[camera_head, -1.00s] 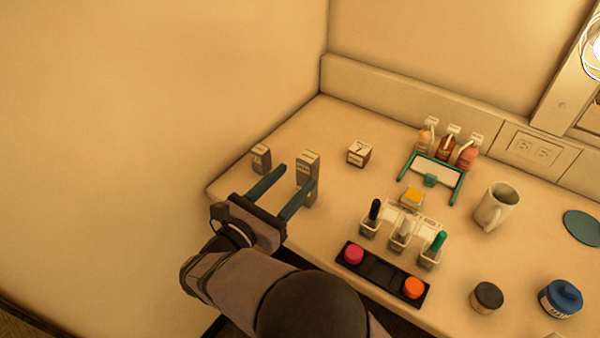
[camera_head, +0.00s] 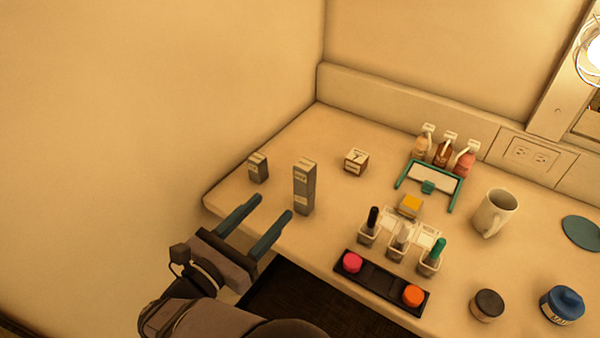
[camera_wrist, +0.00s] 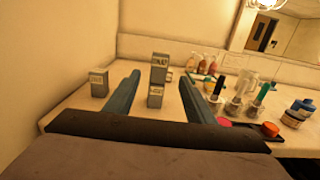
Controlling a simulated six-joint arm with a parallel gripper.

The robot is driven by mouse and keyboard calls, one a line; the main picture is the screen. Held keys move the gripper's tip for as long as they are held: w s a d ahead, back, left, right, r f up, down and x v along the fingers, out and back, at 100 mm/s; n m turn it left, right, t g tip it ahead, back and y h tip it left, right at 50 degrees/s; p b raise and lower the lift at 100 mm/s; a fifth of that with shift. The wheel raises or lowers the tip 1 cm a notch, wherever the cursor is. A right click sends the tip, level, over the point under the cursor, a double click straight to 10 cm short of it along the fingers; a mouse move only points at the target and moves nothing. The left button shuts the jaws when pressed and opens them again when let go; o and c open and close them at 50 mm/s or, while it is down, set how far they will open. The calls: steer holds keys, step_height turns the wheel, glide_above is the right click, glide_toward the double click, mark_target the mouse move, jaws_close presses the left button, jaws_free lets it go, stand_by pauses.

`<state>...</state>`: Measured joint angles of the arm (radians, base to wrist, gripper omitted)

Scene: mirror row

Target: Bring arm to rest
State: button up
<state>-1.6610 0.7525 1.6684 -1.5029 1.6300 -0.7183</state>
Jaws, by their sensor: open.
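My gripper (camera_head: 262,222) is at the left front edge of the counter (camera_head: 330,130) in the head view, its two blue-grey fingers apart with nothing between them. In the wrist view the gripper (camera_wrist: 160,92) points over the counter toward two stacked grey boxes (camera_wrist: 158,80), which stand beyond the fingertips. The stacked boxes (camera_head: 304,187) stand just past the right finger in the head view, apart from it. A single small grey box (camera_head: 258,168) stands to their left near the wall.
A cube marked 7 (camera_head: 356,161) sits farther back. To the right are a teal-framed stand (camera_head: 428,184) with several bottles behind, cups holding brushes (camera_head: 400,240), a black tray (camera_head: 368,278) with pink and orange pieces, a mug (camera_head: 494,213), and jars (camera_head: 562,304).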

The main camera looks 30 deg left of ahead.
steer(key=w+d+r+m+g+h+p, duration=0.35)
steer(key=w+d+m, duration=0.35)
steer(key=d, duration=0.4)
steer(key=w+d+r+m+g+h+p, duration=0.25)
steer(key=w+d+m+h+p, duration=0.2)
steer(key=w+d+m, duration=0.45)
steer(key=s+d+f+m+g+p, duration=0.1)
steer(key=s+d+m+g+p, duration=0.25)
steer(key=d, duration=0.65)
steer(key=s+d+f+m+g+p, duration=0.15)
steer(key=d+m+g, duration=0.35)
steer(key=d, duration=0.5)
steer(key=s+d+m+g+y+p, duration=0.3)
steer(key=s+d+m+y+p, duration=0.2)
steer(key=s+m+y, duration=0.3)
steer(key=s+m, duration=0.2)
steer(key=m, duration=0.1)
steer(key=shift+d, duration=0.2)
